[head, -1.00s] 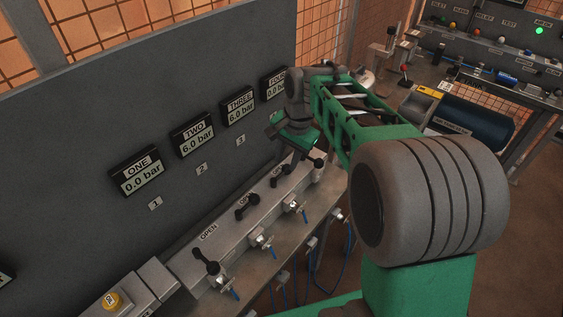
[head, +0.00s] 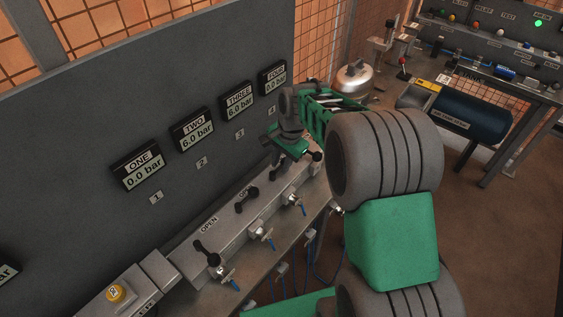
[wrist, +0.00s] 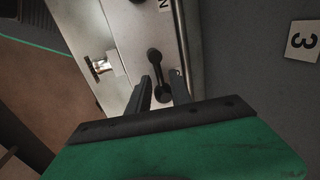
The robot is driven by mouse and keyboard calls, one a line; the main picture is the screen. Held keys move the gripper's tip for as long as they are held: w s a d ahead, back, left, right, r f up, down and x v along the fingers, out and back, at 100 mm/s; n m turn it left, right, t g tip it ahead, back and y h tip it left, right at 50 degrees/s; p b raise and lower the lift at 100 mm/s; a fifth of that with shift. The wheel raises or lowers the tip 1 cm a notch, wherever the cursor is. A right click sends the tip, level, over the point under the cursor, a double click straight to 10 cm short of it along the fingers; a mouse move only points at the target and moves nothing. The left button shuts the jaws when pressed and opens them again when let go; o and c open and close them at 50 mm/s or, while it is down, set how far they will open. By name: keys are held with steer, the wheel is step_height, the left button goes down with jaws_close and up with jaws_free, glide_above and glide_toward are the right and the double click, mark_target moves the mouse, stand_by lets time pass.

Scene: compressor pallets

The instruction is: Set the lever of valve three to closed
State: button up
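The lever of valve three (wrist: 158,73) is black with rounded ends and shows in the wrist view. It lies roughly along its pale metal housing. My gripper (wrist: 162,80) is open, with its two dark fingers on either side of the lever's lower end in that view. I cannot tell whether they touch it. In the head view my gripper's green body hangs over the valve row and hides most of this lever. The gauge of valve three (head: 238,101) reads 6.0 bar. A number 3 plate (wrist: 302,41) is on the panel at right.
The lever of valve one (head: 207,252) lies across the housing, and that of valve two (head: 246,199) along it. Gauge one (head: 137,165) reads 0.0 bar, gauge two (head: 193,130) 6.0 bar. A yellow button (head: 116,292) is at lower left. A blue tank (head: 458,117) stands right.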

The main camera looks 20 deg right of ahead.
jaws_close()
stand_by(1.1)
